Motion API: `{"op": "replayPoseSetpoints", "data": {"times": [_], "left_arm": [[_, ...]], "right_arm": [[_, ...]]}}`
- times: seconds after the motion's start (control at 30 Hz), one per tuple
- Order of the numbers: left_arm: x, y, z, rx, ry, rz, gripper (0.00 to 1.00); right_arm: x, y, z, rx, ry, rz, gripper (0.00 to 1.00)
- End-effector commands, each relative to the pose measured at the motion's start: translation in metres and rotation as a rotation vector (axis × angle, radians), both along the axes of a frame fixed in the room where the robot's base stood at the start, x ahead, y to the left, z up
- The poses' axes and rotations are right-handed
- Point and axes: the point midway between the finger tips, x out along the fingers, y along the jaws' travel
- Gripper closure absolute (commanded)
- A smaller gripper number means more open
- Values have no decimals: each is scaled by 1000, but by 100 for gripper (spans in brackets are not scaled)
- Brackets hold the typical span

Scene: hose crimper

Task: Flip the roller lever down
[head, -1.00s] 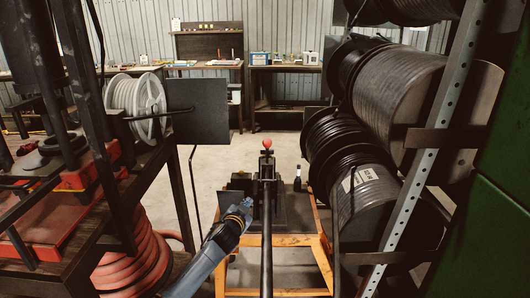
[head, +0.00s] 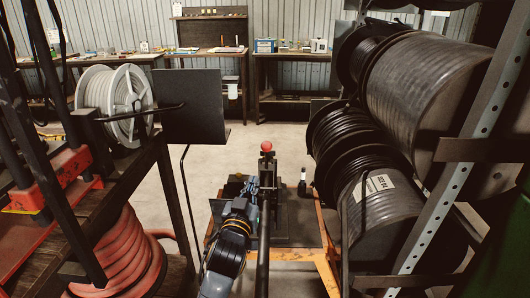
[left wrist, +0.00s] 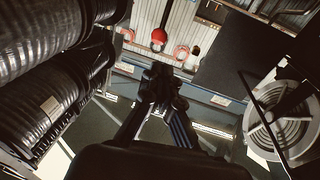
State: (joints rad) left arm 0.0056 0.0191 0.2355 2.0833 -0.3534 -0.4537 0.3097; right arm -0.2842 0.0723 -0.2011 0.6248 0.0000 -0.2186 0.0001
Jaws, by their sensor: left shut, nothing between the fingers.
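The roller lever is an upright dark lever with a red ball knob (head: 266,146). It stands on a dark machine (head: 292,220) on an orange-framed cart. In the left wrist view the red knob (left wrist: 159,36) shows just beyond the fingers. My left gripper (head: 250,190) is shut and empty, low and left of the lever's upper part. Its fingers also show in the left wrist view (left wrist: 158,95). I cannot tell whether they touch the machine. The lever's lower part is partly hidden by dark parts. My right gripper is not in view.
Black hose reels (head: 375,195) crowd the right side behind a perforated metal post (head: 462,150). A white reel (head: 128,105) and a dark panel (head: 195,105) stand left, above a coiled red hose (head: 118,255). A long dark bar (head: 264,255) runs toward me. Open floor lies behind the cart.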

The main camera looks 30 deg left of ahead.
Motion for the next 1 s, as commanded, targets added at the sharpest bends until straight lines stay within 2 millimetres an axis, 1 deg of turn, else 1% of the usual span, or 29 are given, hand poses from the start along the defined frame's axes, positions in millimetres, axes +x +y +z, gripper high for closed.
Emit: {"op": "replayPoseSetpoints", "data": {"times": [0.23,0.37,0.47,0.7,0.9,1.0], "left_arm": [[1,0,0,1,0,-1,100],[10,3,1,3,1,-2,100],[24,9,4,2,1,-1,100],[71,29,9,3,0,-1,100],[105,42,12,2,1,-1,100],[117,47,12,2,2,-1,100]], "right_arm": [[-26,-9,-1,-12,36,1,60],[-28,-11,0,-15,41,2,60],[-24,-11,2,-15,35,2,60],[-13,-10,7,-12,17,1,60],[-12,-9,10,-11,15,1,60],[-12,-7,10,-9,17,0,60]]}}
